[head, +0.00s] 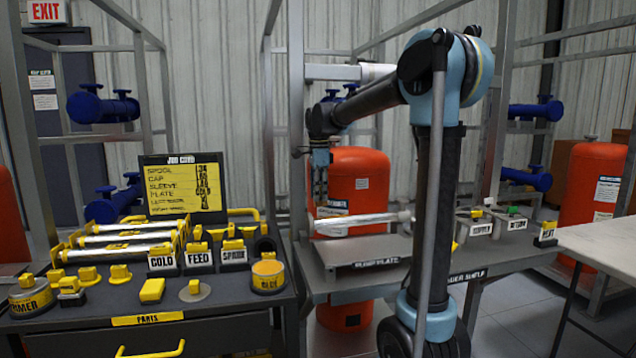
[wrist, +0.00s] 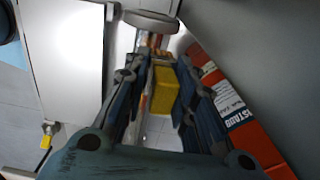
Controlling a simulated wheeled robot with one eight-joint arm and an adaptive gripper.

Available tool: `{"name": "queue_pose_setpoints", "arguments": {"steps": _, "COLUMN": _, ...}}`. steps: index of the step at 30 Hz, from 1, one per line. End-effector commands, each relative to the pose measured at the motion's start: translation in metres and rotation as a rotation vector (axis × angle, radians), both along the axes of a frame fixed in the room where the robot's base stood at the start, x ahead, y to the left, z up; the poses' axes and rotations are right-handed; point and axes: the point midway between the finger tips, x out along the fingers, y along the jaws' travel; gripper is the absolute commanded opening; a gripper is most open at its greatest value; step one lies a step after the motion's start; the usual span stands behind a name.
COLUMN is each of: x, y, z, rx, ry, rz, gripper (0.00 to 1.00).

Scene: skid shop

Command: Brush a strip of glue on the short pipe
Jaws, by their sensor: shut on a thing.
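A pale, shiny short pipe (head: 355,224) lies level just above a flat grey plate (head: 368,252) on the middle bench. My gripper (head: 320,196) points down over the pipe's left end in the head view. In the wrist view my gripper (wrist: 160,85) is shut on a yellow block-like piece (wrist: 163,90), which looks like the brush handle. Its far end is small and partly hidden by the fingers, so I cannot tell whether it touches the pipe. A glue pot (head: 268,276) with a yellow top stands on the left bench.
An orange tank (head: 362,175) stands right behind the plate. The left bench holds several pipes (head: 125,239), yellow fittings (head: 152,290), labelled blocks (head: 197,258) and a job card (head: 184,188). Small labelled holders (head: 510,222) stand to the right. A pale table (head: 605,245) is at far right.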

Motion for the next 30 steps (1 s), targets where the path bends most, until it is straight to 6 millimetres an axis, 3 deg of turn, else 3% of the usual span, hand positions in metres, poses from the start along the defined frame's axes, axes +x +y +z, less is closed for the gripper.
{"name": "queue_pose_setpoints", "arguments": {"steps": 13, "x": 0.002, "y": -0.008, "z": 0.039, "rx": 0.0, "ry": 0.0, "rz": -0.011, "gripper": 0.0}}
{"name": "queue_pose_setpoints", "arguments": {"steps": 30, "x": 0.003, "y": -0.013, "z": 0.043, "rx": 0.0, "ry": 0.0, "rz": -0.017, "gripper": 0.0}}
